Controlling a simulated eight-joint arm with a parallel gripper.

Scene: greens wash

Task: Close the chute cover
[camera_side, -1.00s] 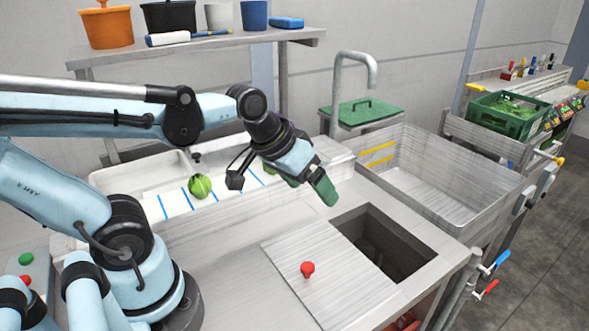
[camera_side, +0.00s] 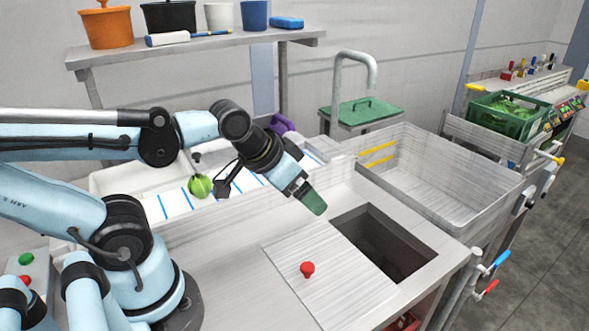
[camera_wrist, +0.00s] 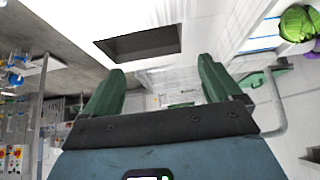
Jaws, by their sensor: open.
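The chute cover (camera_side: 325,283) is a flat metal plate with a red knob (camera_side: 307,269) on top. It lies on the counter to the left of the chute opening (camera_side: 385,245), a dark rectangular hole that is uncovered. The opening also shows in the wrist view (camera_wrist: 138,43). My gripper (camera_side: 315,204) has green fingers and hangs above the counter, behind and left of the opening, clear of the cover and knob. In the wrist view my gripper (camera_wrist: 160,90) has its two fingers spread apart with nothing between them. The knob is not visible in the wrist view.
A metal sink basin (camera_side: 440,190) with a raised rim is right of the counter. A faucet (camera_side: 355,60) and green lid (camera_side: 362,110) stand behind. A green vegetable (camera_side: 200,186) lies on the blue-striped strip at left. The counter around the cover is clear.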

